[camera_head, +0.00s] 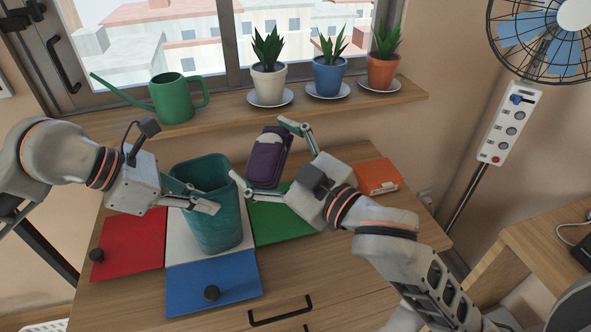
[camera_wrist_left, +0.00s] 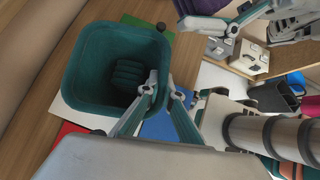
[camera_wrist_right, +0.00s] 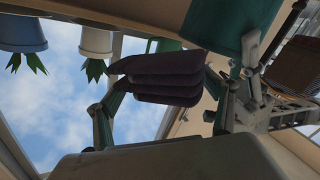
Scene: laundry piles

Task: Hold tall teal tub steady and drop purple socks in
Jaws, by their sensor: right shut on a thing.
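The tall teal tub (camera_head: 222,222) stands upright on the white mat; its open mouth shows in the left wrist view (camera_wrist_left: 85,55). A folded dark teal bundle (camera_wrist_left: 128,75) lies inside it. My left gripper (camera_head: 212,198) straddles the tub's near-left wall, one finger inside and one outside, with its tips close together on the wall. My right gripper (camera_head: 265,160) is shut on the folded purple socks (camera_head: 266,165) and holds them in the air to the right of and behind the tub. The socks also show between its fingers in the right wrist view (camera_wrist_right: 165,80).
Red (camera_head: 128,243), blue (camera_head: 213,284) and green (camera_head: 281,226) mats lie around the white mat (camera_head: 181,240). An orange box (camera_head: 376,177) sits at the right. A green watering can (camera_head: 172,98) and potted plants (camera_head: 329,75) stand on the sill behind.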

